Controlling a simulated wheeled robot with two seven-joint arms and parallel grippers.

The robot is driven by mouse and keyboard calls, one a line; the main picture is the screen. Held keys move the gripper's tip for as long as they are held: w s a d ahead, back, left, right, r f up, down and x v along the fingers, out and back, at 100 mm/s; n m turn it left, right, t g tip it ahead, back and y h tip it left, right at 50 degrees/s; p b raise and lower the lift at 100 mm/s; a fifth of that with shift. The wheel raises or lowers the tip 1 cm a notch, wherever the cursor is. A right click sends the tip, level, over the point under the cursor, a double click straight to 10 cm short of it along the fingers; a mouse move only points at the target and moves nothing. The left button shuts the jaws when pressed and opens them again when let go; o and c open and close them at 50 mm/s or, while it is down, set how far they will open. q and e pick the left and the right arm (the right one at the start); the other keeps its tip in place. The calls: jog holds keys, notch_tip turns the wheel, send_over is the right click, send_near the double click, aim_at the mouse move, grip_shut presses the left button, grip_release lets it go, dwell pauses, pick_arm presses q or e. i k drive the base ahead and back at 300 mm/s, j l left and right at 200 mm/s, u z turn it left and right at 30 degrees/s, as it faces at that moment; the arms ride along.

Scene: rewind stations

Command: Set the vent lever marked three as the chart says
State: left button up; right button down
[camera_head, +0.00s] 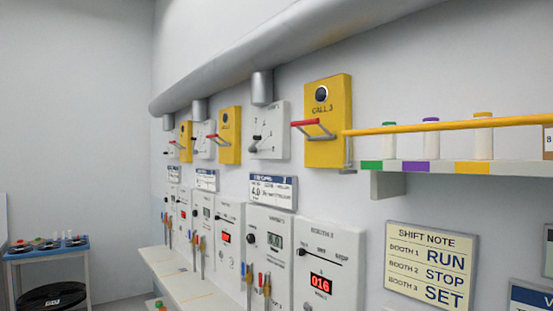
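The nearest white vent panel (279,118) hangs on the wall below a short grey pipe stub, left of a yellow box marked CALL 3 (342,95). Its face has small dial marks and a dark pointer lever (257,138); its number and exact setting are too small to read. A red-tipped grey handle (312,125) sticks out by the yellow box. A small placard (273,190) below the panel has a blue header and text, mostly unreadable. A shift note (430,265) reads Booth 1 RUN, Booth 2 STOP, Booth 3 SET. Neither gripper is in view.
Similar vent panels and yellow boxes recede left. Below stand booth panels, one (330,265) showing red 016, above a narrow ledge (180,280). At right, a shelf (460,173) holds capped containers behind a yellow rail (450,126). A blue cart (45,250) stands far left. Floor is mostly hidden.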

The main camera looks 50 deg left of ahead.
aim_at(251, 150)
jog(key=u, duration=1.65)
jog(key=i+j, duration=0.25)
jog(key=j, duration=0.15)
jog(key=i+j, duration=0.3)
jog(key=i+j+z, duration=0.1)
jog(key=i+j, duration=0.15)
jog(key=j, duration=0.25)
